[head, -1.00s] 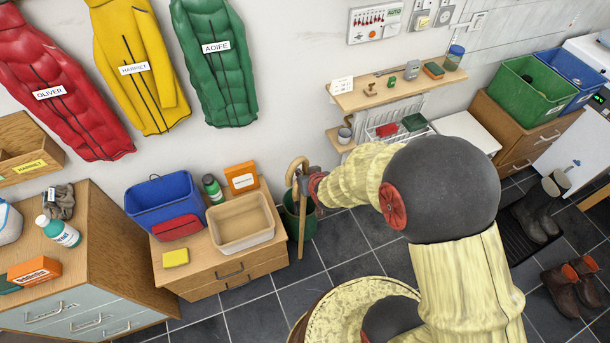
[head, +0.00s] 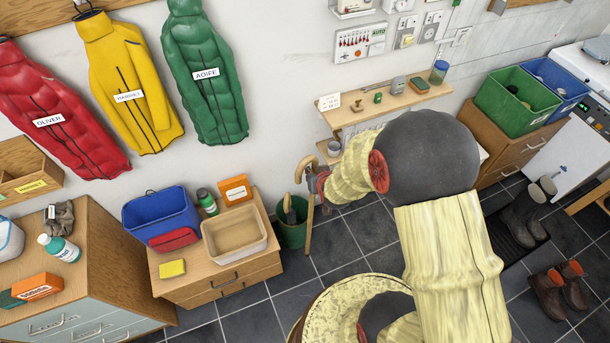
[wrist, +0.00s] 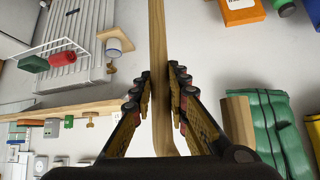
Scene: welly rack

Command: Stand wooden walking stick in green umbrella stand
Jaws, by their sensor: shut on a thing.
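The wooden walking stick (head: 309,213) has a crook handle at the top and hangs nearly upright, tilted slightly. My gripper (head: 321,180) is shut on it just below the crook. In the wrist view, the stick (wrist: 157,50) runs between the two fingers (wrist: 160,100), and its crook end (wrist: 239,121) shows at the right. The green umbrella stand (head: 293,236) is on the floor right of the low cabinet, with a brown-handled item (head: 289,209) inside. The stick's shaft passes outside the stand, along its right side in the head view. I cannot tell whether its tip touches the floor.
The low wooden cabinet (head: 222,285) beside the stand carries a blue tub (head: 160,215), a beige basin (head: 235,237) and an orange box (head: 235,190). A wall shelf (head: 385,106) is above and right of my gripper. Tiled floor (head: 345,240) is open right of the stand.

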